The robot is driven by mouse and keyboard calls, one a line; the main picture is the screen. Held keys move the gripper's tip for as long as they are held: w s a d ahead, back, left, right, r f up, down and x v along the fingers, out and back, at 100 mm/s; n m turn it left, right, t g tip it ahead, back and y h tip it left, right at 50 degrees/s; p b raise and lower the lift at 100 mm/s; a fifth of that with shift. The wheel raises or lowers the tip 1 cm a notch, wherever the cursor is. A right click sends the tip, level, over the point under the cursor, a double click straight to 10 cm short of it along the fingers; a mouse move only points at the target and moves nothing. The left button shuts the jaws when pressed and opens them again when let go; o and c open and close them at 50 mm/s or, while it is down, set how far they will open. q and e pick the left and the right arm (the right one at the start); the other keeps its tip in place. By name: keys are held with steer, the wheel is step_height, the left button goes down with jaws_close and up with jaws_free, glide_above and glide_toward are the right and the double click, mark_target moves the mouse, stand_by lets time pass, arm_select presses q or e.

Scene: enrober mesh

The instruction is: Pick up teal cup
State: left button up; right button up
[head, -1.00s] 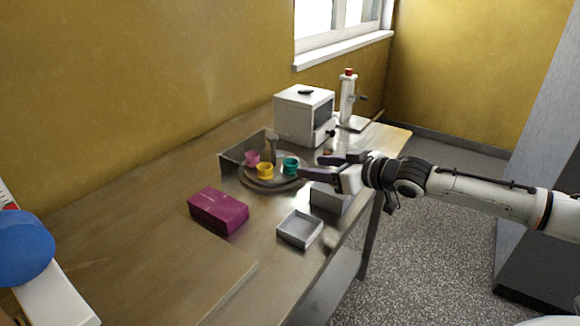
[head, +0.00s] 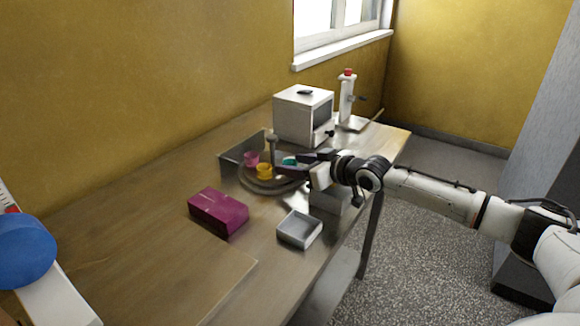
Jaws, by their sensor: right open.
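The teal cup (head: 288,161) stands on the round grey turntable (head: 254,185). Only its upper part shows, because my right gripper covers the rest. My right gripper (head: 286,164) is open at the cup, its fingers pointing left. I cannot tell whether the fingers touch the cup or how far around it they reach. A yellow cup (head: 264,171) and a pink cup (head: 251,158) stand to its left on the same turntable. My left gripper is not in view.
A magenta box (head: 218,211) and an open grey tray (head: 300,229) are on the table in front. A white box-shaped machine (head: 298,117) and a white stand with a red top (head: 347,98) are behind. A post (head: 272,148) rises near the turntable.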

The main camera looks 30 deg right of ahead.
steer(key=c, duration=1.1)
steer(key=shift+r, duration=0.1)
